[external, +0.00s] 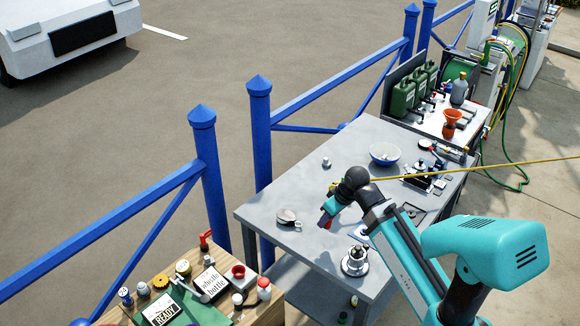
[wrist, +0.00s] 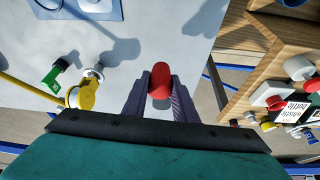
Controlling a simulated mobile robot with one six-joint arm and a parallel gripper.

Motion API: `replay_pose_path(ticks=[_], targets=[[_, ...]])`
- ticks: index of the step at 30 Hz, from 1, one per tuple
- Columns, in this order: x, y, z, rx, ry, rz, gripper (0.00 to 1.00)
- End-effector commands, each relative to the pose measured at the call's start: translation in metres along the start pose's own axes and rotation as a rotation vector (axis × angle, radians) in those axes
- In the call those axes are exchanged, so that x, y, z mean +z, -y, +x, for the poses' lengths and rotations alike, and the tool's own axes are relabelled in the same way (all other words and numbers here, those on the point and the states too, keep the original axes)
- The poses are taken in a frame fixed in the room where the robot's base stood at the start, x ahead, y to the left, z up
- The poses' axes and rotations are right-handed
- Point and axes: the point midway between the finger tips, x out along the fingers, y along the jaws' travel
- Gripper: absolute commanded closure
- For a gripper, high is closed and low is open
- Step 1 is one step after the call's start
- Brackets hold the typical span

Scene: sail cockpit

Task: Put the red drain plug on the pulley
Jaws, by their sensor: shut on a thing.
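The red drain plug (wrist: 160,78) is between the two fingers of my gripper (wrist: 160,100) in the wrist view. My gripper is shut on it, and the plug's rounded red end sticks out beyond the fingertips. In the external view my gripper (external: 327,220) hangs over the grey table, with red showing at its tip. A small grey metal piece that looks like the pulley (external: 288,217) lies on the table to the left of my gripper, apart from it. I cannot make out the pulley in the wrist view.
A silver winch (external: 355,261) stands near the table's front edge, and a blue-white bowl (external: 385,154) towards the back. A yellow fitting (wrist: 84,95) with a line is left of my gripper in the wrist view. A cluttered wooden table (external: 150,272) stands at the lower left.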

Motion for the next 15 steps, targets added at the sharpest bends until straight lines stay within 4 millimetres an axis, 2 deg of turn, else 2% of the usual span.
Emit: replay_pose_path(ticks=[3,6,10,15], targets=[[-0.006,0.025,-0.003,-0.016,0.0,-0.04,0.96],[-0.008,0.038,-0.003,-0.025,-0.001,-0.061,0.96],[-0.01,0.047,-0.004,-0.031,-0.001,-0.076,0.96],[-0.01,0.05,-0.003,-0.033,-0.001,-0.08,0.96]])
